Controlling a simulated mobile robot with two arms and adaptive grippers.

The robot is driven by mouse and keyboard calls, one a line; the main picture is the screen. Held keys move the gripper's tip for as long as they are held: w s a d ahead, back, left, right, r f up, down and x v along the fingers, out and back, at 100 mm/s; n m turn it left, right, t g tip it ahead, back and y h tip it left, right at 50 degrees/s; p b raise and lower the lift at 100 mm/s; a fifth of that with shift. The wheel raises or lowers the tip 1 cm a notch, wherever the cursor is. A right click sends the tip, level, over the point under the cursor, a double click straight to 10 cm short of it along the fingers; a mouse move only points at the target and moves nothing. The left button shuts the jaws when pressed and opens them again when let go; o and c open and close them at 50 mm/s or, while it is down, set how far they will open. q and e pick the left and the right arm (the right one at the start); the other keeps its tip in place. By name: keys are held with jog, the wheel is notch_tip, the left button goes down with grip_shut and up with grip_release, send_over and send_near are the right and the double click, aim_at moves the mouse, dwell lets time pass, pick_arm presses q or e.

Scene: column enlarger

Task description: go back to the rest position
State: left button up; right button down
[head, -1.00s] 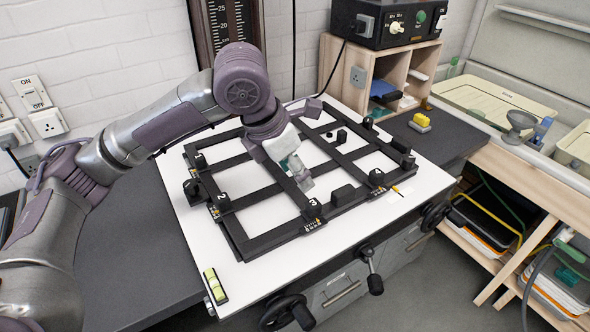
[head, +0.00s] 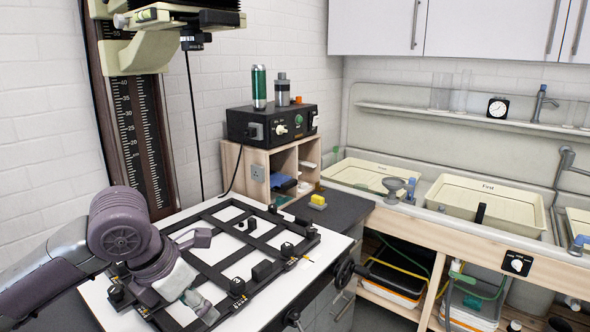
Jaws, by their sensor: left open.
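My left arm comes in from the lower left. My left gripper (head: 201,307) points down over the near left part of the black easel frame (head: 212,272) and is open, with nothing seen between its fingers. The frame lies on a white baseboard (head: 335,247). The gripper covers part of the frame's near left side, and I cannot tell its exact height above it. My right gripper is not in view.
The enlarger column (head: 140,140) with its scale stands at the back left, its head (head: 150,45) above my arm. A black control box (head: 270,124) sits on a wooden shelf unit (head: 232,160). Trays (head: 480,200) in the sink and a wooden bench (head: 450,246) stand right.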

pick_arm(q)
jog(key=s+d+f+n+t+h, duration=0.1)
jog(key=s+d+f+n, duration=0.3)
jog(key=f+n, duration=0.5)
jog(key=s+d+f+n+h, duration=0.1)
jog(key=s+d+f+n, duration=0.3)
jog(key=f+n, duration=0.45)
jog(key=s+a+f+n+g+y, duration=0.1)
jog(key=s+a+f+n+y, duration=0.1)
jog(key=s+a+f+n, duration=0.75)
jog(key=s+a+f+n+y, duration=0.25)
jog(key=s+n, duration=0.45)
jog(key=n, duration=0.8)
notch_tip(320, 180, down, 25)
jog(key=g, duration=0.1)
jog(key=s+a+f+g, duration=0.1)
jog(key=s+a+f, duration=0.2)
jog(key=s+f, duration=1.3)
jog(key=shift+s+f+m, duration=0.2)
jog(key=shift+s+m, duration=0.2)
jog(key=shift+s, duration=0.4)
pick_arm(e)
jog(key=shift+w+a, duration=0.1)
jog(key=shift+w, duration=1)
